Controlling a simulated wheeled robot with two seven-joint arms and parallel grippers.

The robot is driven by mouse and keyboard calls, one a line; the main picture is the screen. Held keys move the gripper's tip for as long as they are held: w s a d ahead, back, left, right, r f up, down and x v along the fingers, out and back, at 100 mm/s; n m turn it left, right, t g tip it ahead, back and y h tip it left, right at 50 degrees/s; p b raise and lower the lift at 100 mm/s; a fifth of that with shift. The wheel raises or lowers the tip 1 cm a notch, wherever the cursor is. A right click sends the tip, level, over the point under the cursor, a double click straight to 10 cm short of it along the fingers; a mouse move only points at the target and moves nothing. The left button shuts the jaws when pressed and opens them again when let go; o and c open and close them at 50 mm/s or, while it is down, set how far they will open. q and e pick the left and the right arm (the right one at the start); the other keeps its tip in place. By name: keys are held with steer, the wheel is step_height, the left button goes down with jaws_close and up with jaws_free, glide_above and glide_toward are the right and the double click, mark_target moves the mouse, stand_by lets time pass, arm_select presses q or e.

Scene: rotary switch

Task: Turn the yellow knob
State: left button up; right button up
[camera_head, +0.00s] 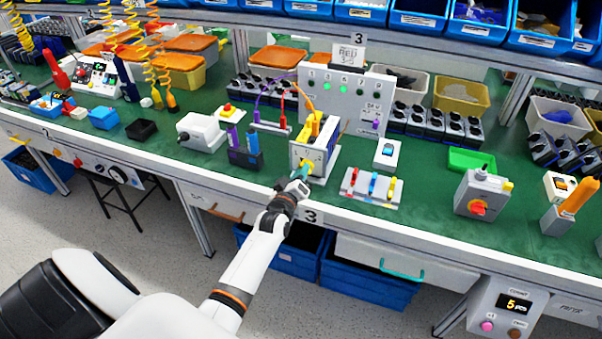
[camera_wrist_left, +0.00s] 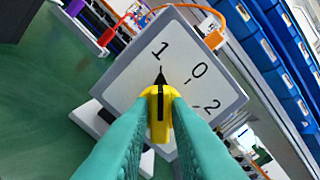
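The yellow knob (camera_wrist_left: 158,112) sits on the light front plate (camera_wrist_left: 128,72) of a switch box, marked 1, 0 and 2. Its black pointer points toward the 1. In the head view the switch box (camera_head: 313,143) stands at the front of the green bench, and the knob (camera_head: 307,165) shows just beyond my fingertips. My left gripper (camera_head: 303,174) reaches the box from the front. In the left wrist view its teal fingers (camera_wrist_left: 160,128) lie on both sides of the knob and appear to touch it. My right gripper is not in view.
A block with coloured levers (camera_head: 371,188) stands right of the box, and a dark block with purple parts (camera_head: 245,152) stands left. Behind is a white panel with green lights (camera_head: 345,97). A grey box with a red knob (camera_head: 480,195) is farther right.

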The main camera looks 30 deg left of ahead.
arm_select(q)
steer(key=o, duration=0.3)
steer(key=shift+s, duration=0.1)
steer(key=v, duration=1.1)
steer(key=shift+s+d, duration=0.2)
steer(key=shift+s, duration=0.2)
